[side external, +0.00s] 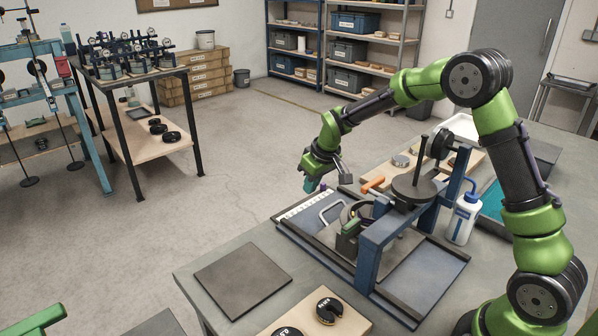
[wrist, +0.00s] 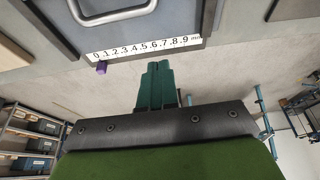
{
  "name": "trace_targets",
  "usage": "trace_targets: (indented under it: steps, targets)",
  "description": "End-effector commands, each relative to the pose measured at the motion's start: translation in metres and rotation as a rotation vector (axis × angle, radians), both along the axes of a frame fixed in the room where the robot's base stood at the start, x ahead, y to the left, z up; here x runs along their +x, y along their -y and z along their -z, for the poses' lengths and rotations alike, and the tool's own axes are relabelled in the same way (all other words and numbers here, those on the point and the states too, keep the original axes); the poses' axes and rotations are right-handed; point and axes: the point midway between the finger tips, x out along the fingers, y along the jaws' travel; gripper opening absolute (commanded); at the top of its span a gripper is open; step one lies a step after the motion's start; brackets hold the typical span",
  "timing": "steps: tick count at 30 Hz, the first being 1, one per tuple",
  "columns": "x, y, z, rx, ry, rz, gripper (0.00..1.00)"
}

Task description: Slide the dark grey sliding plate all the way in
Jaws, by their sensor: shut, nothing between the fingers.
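The grey sliding plate (side external: 316,226) lies in the blue-framed fixture (side external: 368,262) on the bench, with a metal loop handle (side external: 331,209) on it. In the wrist view, part of the plate (wrist: 172,22) and its handle (wrist: 115,12) show at the top. A white scale strip (wrist: 150,46) runs along the fixture's edge, with a small purple piece (wrist: 101,68) near its zero end. My gripper (side external: 311,185) is beyond the scale edge, apart from the handle. Its teal fingers (wrist: 156,68) are shut and empty. The plate's far end is hidden by the fixture's uprights.
A round dark disc on a post (side external: 418,188) and an orange-handled tool (side external: 373,184) are beside the fixture. A white bottle (side external: 463,218) stands at its right. A dark square plate (side external: 242,279) and black slotted weights (side external: 328,311) lie in front. Open floor is beyond the bench.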

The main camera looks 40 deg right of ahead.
Motion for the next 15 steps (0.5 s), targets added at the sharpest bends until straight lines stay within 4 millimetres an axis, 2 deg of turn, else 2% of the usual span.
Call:
trace_targets:
  steps: [3,7,11,13,15]
  targets:
    - [-0.008,0.001,-0.024,-0.001,0.003,0.001,0.0]
    - [-0.016,0.001,-0.043,-0.001,0.003,0.0,0.0]
    - [-0.02,0.0,-0.053,0.0,0.001,-0.001,0.0]
    - [-0.021,-0.006,-0.048,0.0,-0.012,-0.013,0.0]
    - [-0.011,-0.014,-0.047,-0.012,-0.018,-0.037,0.0]
